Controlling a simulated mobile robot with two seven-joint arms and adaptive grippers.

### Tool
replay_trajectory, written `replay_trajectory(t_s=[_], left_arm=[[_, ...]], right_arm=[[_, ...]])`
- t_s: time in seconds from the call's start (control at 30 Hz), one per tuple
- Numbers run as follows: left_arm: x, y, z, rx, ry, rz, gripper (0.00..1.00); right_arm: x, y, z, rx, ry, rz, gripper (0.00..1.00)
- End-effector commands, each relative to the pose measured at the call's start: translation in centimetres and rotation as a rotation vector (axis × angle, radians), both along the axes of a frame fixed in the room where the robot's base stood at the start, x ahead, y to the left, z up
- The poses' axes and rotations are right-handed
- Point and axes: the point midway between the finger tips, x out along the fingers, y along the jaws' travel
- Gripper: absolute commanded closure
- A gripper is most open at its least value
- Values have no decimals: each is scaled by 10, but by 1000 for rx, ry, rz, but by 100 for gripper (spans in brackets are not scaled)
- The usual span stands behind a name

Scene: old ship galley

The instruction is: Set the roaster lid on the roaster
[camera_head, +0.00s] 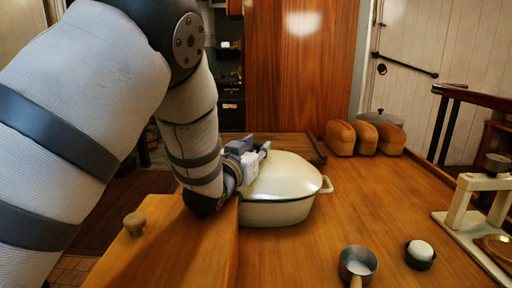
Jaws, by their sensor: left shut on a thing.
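The cream roaster (277,213) stands on the wooden counter, with one side handle showing at its right. The cream domed roaster lid (288,174) is over the roaster's mouth, its edge close along the dark rim line. I cannot tell whether it rests fully on the rim. My left gripper (262,152) is at the far left part of the lid, shut on it. The exact grip point is hidden by my wrist and fingers. My right gripper is not in view.
A wooden block with a round knob (133,222) stands left of the roaster. A board (306,146) lies behind. Bread loaves (340,138) and a grey lid (381,117) are at the back right.

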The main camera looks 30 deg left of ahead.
Motion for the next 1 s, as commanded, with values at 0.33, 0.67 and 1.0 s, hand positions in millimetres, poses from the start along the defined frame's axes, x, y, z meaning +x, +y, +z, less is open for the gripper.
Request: replay_trajectory(t_s=[0.33, 0.67, 1.0], left_arm=[[0, 0, -2, 0, -2, 0, 100], [0, 0, -5, 0, 4, 0, 50], [0, 0, 16, -1, 4, 0, 50]], right_arm=[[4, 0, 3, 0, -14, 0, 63], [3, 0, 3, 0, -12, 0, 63], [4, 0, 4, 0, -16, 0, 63]])
